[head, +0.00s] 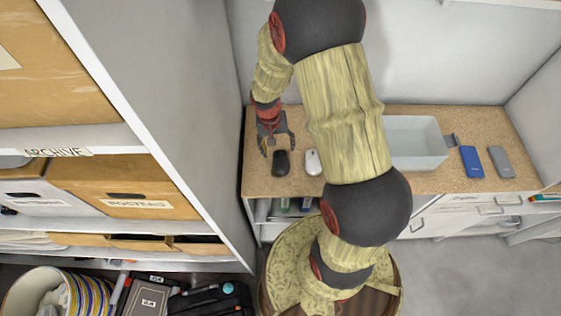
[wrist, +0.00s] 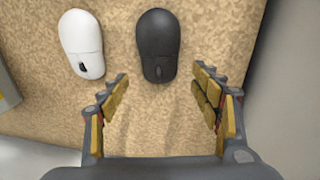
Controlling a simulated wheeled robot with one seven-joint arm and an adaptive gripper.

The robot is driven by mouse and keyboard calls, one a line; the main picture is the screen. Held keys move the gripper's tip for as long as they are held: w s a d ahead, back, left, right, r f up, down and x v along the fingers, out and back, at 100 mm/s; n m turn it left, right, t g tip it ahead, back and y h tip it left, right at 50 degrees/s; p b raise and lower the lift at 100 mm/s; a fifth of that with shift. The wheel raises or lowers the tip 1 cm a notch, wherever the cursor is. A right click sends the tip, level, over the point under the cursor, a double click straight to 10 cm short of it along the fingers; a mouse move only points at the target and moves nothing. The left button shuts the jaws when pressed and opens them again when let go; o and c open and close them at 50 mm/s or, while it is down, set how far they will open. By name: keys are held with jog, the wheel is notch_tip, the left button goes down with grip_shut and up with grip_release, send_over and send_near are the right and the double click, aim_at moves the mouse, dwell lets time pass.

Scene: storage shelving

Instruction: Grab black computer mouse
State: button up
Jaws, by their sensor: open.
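The black computer mouse (head: 281,163) lies on the cork-coloured counter top (head: 258,183) near its left end. In the wrist view the black mouse (wrist: 158,45) is at the top middle, just beyond and between my fingertips. My gripper (head: 277,148) is open and empty, just behind the mouse in the head view. In the wrist view the fingers of my gripper (wrist: 160,78) are spread on both sides, apart from the mouse. Nothing hides the mouse in the wrist view.
A white mouse (head: 313,162) lies right of the black one and also shows in the wrist view (wrist: 82,43). A pale bin (head: 418,142), a blue item (head: 471,161) and a grey item (head: 501,161) stand farther right. A tall shelf side panel (head: 185,120) rises close on the left.

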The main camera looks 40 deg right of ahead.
aim_at(280, 154)
jog(key=shift+s+d+f, duration=0.1)
jog(key=shift+s+f, duration=0.05)
jog(key=shift+f, duration=0.8)
jog(key=shift+s+f, duration=0.15)
jog(key=shift+f, duration=0.8)
jog(key=shift+c, duration=0.9)
jog(key=c, duration=1.1)
